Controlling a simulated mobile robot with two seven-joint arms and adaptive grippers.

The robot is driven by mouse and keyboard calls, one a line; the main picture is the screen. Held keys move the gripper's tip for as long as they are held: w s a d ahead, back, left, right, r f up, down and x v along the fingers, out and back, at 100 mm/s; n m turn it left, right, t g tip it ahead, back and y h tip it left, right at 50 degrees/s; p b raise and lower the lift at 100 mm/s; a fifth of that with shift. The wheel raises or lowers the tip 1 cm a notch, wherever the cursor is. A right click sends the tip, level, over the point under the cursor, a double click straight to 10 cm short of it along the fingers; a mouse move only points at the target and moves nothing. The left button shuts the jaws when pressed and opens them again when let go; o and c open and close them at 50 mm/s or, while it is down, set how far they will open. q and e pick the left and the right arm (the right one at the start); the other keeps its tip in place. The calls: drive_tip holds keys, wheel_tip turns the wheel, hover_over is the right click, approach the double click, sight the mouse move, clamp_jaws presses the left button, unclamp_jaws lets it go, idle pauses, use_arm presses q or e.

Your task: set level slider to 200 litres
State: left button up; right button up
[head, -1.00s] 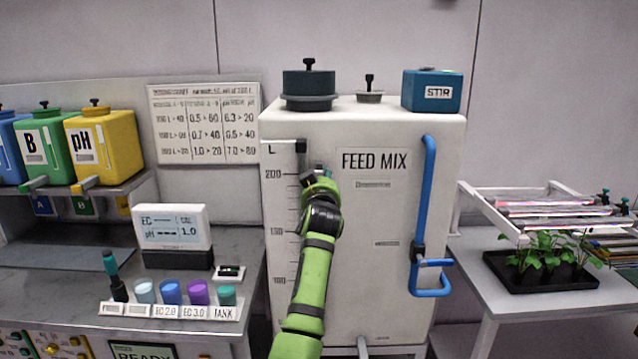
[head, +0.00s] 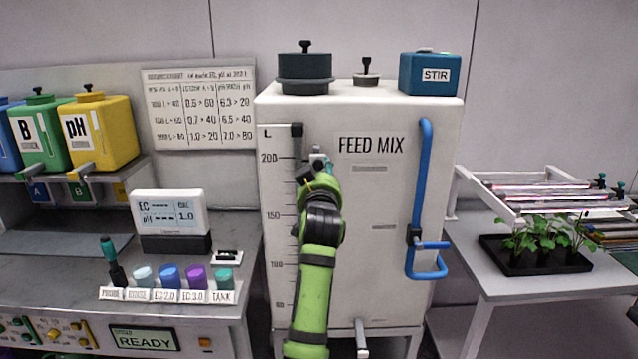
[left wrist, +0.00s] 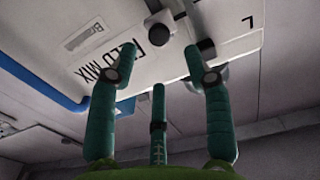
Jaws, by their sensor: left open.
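The white FEED MIX tank (head: 385,210) stands in the middle of the head view. Its level scale (head: 278,215) runs down the left of the front face, beside a dark upright strip (head: 298,132). My left gripper (head: 318,163) is in front of the tank, just right of the strip, near the 200 mark. In the left wrist view its fingers (left wrist: 165,75) are spread, with no object gripped between them. A dark knob (left wrist: 167,24), possibly the slider's, shows beyond the fingertips, close to the tank face. In the head view my gripper hides the slider's exact height.
A blue handle (head: 422,190) runs down the tank's right side. A blue STIR box (head: 430,74) and a dark lid (head: 305,80) sit on top. A bench with a meter (head: 168,213) and cups stands left; a table with a plant tray (head: 535,265) stands right.

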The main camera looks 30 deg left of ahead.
use_arm(q)
drive_tip(key=shift+v, duration=2.1)
